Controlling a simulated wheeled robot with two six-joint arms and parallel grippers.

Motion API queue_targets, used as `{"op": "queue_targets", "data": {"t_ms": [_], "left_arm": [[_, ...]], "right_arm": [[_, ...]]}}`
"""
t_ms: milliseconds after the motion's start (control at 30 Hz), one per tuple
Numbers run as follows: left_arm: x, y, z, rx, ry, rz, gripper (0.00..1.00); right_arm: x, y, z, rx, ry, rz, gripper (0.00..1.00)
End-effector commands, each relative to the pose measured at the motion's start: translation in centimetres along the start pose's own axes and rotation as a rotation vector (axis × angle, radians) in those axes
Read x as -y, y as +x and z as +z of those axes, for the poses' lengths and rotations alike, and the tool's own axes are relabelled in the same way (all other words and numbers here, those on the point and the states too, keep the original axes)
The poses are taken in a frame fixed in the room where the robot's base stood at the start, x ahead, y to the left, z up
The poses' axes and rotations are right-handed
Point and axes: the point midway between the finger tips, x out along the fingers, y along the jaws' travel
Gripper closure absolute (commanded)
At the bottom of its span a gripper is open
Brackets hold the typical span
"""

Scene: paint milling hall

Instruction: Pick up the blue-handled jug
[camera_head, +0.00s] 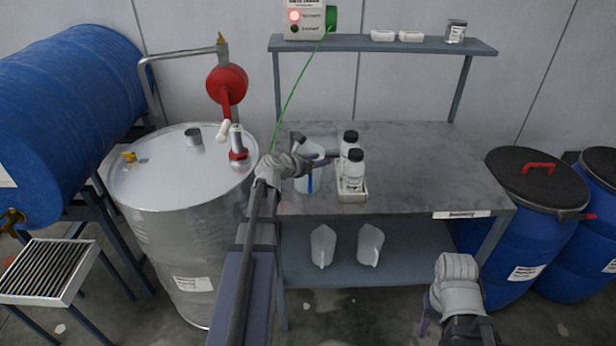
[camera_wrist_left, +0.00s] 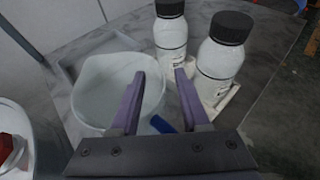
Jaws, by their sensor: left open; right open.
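The translucent jug (camera_head: 302,184) stands on the grey bench, partly hidden behind my left gripper (camera_head: 318,158). A blue strip, its handle, shows on its front. In the left wrist view the jug (camera_wrist_left: 92,92) is at the left and its blue handle (camera_wrist_left: 162,124) lies low between my purple fingers. My left gripper (camera_wrist_left: 160,80) is open; its left finger overlaps the jug's wall in the picture, and I cannot tell whether it touches. My right gripper (camera_head: 430,318) is open, low in front of the bench, with its fingers mostly hidden.
Two black-capped bottles (camera_head: 354,170) stand in a small white tray (camera_head: 352,196) close right of the jug. Two clear jugs (camera_head: 370,245) sit on the lower shelf. A steel drum (camera_head: 180,230) stands left, blue drums (camera_head: 530,220) right. The bench's right part is clear.

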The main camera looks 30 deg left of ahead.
Motion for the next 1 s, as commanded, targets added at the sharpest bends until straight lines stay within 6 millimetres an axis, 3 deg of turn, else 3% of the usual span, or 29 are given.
{"op": "queue_targets", "data": {"t_ms": [167,567,1000], "left_arm": [[0.01,-0.10,0.04,0.000,0.000,0.001,0.55],[0.01,-0.11,0.03,-0.001,0.000,0.000,1.00],[0.02,-0.11,0.01,-0.001,0.000,0.000,1.00]], "right_arm": [[-0.01,-0.08,0.01,0.000,0.000,0.000,0.50],[-0.01,-0.08,0.01,0.000,0.000,0.000,0.50],[-0.01,-0.07,0.01,0.000,0.000,0.000,0.50]]}}
